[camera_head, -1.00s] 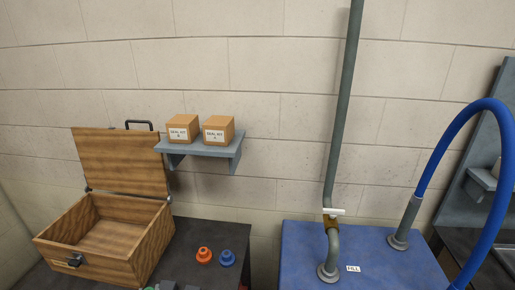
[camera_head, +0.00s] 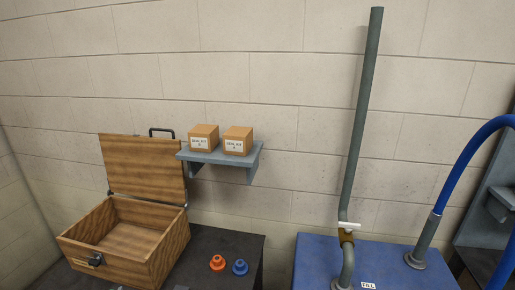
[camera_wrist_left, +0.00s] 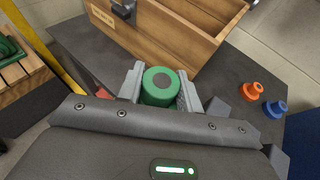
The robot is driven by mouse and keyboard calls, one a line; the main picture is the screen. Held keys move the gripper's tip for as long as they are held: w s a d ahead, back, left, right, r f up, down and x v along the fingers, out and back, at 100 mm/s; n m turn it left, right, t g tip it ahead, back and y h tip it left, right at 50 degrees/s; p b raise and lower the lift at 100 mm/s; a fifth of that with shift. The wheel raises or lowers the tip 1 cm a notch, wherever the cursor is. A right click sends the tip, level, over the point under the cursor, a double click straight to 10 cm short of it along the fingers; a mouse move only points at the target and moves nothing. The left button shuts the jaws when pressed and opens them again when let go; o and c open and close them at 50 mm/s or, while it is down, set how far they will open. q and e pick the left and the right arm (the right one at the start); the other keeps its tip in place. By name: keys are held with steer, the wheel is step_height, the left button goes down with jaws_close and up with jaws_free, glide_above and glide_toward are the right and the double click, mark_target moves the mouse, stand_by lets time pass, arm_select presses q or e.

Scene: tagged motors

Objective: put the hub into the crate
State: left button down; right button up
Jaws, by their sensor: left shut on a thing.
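The hub, a green round part with a dark centre (camera_wrist_left: 161,89), is between the fingers of my left gripper (camera_wrist_left: 159,78) in the left wrist view. The gripper is shut on it, in front of an open wooden box. That box (camera_head: 150,262) has a raised lid and a front latch in the head view, and looks empty inside. It also shows at the top of the left wrist view (camera_wrist_left: 160,35). A slatted wooden crate (camera_wrist_left: 32,88) holding something green is at the left edge of the wrist view. I cannot tell which wooden container is the task's crate. My right gripper is not in view.
An orange flanged part (camera_head: 217,263) and a blue one (camera_head: 240,267) stand on the dark table (camera_head: 225,244) right of the box. Two cartons sit on a wall shelf (camera_head: 221,157). A blue unit with a grey pipe (camera_head: 362,130) stands right. A yellow bar (camera_wrist_left: 52,55) shows left.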

arm_select(q)
steer(key=shift+s+a+r, duration=0.1)
steer(key=shift+a+r, duration=0.15)
steer(key=shift+a, duration=0.3)
steer(key=shift+s+a+r, duration=0.1)
steer(key=shift+a+r, duration=0.1)
steer(key=shift+a, duration=0.35)
steer(key=shift+w+a+r, duration=0.1)
steer(key=shift+a+r, duration=0.05)
steer(key=shift+r, duration=0.05)
steer(key=w+d+r+m+h, duration=0.1)
steer(key=w+d+r, duration=0.35)
steer(key=r, duration=0.25)
steer(key=w+d+r, duration=0.3)
steer(key=d+r, duration=0.2)
steer(key=r, duration=0.1)
steer(key=s+d+r+m+t+h, duration=0.1)
steer(key=d+r, duration=0.2)
steer(key=r, duration=0.6)
steer(key=s+d+r+m+h, duration=0.1)
steer(key=d+r, duration=0.2)
steer(key=r, duration=0.5)
steer(key=d+m+h, duration=0.2)
steer(key=d+h, duration=0.1)
steer(key=d, duration=1)
steer(key=shift+t, duration=0.3)
steer(key=f+b, duration=0.5)
steer(key=shift+w+a, duration=0.35)
steer(key=shift+a, duration=0.05)
